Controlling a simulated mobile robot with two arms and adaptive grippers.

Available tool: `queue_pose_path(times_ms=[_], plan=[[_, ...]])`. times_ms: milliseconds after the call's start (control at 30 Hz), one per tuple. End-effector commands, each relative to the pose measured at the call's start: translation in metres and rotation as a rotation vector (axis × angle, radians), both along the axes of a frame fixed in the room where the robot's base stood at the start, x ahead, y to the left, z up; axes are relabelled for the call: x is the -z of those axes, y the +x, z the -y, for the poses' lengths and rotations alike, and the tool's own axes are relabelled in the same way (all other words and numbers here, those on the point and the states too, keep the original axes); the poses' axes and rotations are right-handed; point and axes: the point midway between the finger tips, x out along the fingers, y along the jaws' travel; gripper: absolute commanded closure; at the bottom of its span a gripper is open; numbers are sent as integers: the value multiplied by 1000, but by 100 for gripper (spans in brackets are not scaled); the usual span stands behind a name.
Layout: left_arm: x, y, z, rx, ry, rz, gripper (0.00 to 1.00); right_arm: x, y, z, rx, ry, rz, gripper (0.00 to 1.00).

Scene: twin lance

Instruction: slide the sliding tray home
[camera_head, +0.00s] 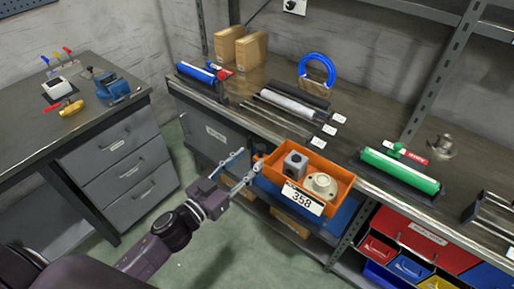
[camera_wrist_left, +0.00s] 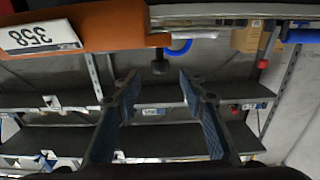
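The sliding tray is an orange open tray (camera_head: 336,172) with a "358" label on its front, sticking out from under the bench edge. It carries a grey block with a hole (camera_head: 295,164) and a cream round flanged part (camera_head: 321,186). In the left wrist view the tray's orange side (camera_wrist_left: 110,28) and upside-down label show at upper left. My left gripper (camera_head: 250,158) is open and empty, at the tray's left front corner; its fingers also show apart in the left wrist view (camera_wrist_left: 157,78). I cannot tell whether a finger touches the tray. My right gripper is out of view.
The workbench (camera_head: 350,151) behind holds a blue roll (camera_head: 196,73), a green roll (camera_head: 400,170) and cardboard boxes (camera_head: 250,50). Coloured bins (camera_head: 410,266) sit below at right. A drawer cabinet (camera_head: 119,150) stands at left, with open floor between.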

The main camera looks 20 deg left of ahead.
Motion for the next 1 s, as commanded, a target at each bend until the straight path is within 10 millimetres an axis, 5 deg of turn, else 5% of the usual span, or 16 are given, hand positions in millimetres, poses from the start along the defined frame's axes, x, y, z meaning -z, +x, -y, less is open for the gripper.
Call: queue_pose_path(times_ms=[500,867,1000], plan=[[-1,59,21,-1,-1,0,61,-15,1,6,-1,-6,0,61],[1,63,23,-1,-1,-1,63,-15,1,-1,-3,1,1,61],[1,62,23,-1,0,-1,78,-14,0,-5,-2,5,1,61]])
